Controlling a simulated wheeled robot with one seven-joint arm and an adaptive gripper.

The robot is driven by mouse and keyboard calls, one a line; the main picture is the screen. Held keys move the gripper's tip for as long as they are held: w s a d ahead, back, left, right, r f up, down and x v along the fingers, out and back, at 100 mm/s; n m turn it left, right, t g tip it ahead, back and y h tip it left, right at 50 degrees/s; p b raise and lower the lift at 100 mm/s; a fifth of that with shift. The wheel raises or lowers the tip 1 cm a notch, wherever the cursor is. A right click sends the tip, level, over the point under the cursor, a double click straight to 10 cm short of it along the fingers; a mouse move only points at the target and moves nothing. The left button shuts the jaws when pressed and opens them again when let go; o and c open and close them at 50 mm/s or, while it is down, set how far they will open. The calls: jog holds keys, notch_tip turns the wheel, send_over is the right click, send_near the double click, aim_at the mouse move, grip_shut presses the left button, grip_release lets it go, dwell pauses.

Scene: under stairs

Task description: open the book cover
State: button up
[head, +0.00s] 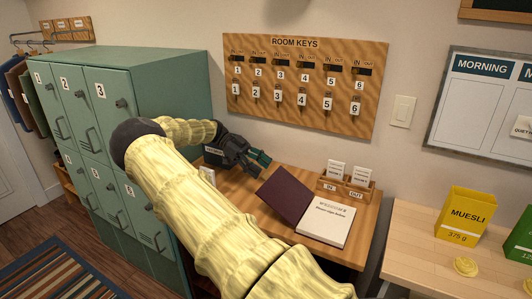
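The book lies on the small wooden desk (337,257). Its dark purple cover (286,194) is swung over to the left and looks tilted. The white first page (328,222) with printed text shows on the right. My gripper (263,160) is dark with greenish fingers. It is behind and to the left of the cover in the picture, apparently apart from it. The fingers are small and dark here, so I cannot tell whether they are open or shut. Nothing is visible between them.
A wooden holder (345,188) marked IN and OUT with cards stands behind the book. Green lockers (135,85) are at the left. A key board (300,85) hangs above. A yellow muesli box (466,212) stands on a right-hand table.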

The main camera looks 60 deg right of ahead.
jog(key=v, duration=0.8)
jog(key=shift+w, duration=0.25)
